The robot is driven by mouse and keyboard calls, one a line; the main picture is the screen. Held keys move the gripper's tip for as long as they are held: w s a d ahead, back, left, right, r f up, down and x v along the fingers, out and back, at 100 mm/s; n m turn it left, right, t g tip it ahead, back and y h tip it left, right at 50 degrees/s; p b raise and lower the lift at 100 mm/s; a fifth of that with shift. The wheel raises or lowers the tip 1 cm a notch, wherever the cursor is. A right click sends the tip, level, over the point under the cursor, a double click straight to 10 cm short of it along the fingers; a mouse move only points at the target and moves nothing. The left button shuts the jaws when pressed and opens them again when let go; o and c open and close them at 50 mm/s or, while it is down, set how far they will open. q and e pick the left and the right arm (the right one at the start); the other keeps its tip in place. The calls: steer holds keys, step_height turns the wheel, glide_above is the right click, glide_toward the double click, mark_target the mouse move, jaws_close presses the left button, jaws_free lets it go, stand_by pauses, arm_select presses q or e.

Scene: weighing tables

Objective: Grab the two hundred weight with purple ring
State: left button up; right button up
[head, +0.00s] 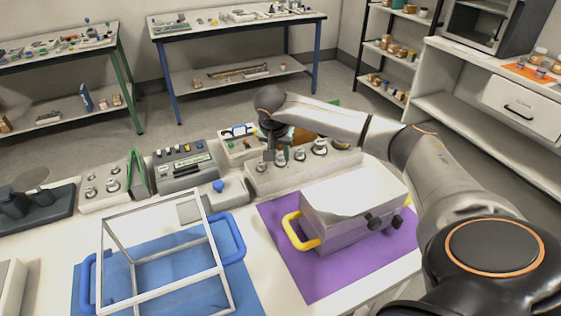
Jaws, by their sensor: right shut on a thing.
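A pale rack (262,183) stands at the back of the near table and holds several silvery weights, such as one weight (300,155) and a larger one (319,147). My right gripper (269,155) points down at the left end of this rack. It is shut on a weight there, which is mostly hidden by the fingers. I cannot make out a purple ring on any weight at this size. My left gripper is not in view.
An open white frame with blue handles (160,245) stands on a blue mat (180,265). A second weight rack (103,203) and a control box (182,172) stand left.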

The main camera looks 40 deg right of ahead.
jaws_close()
steer(key=shift+r, duration=0.15)
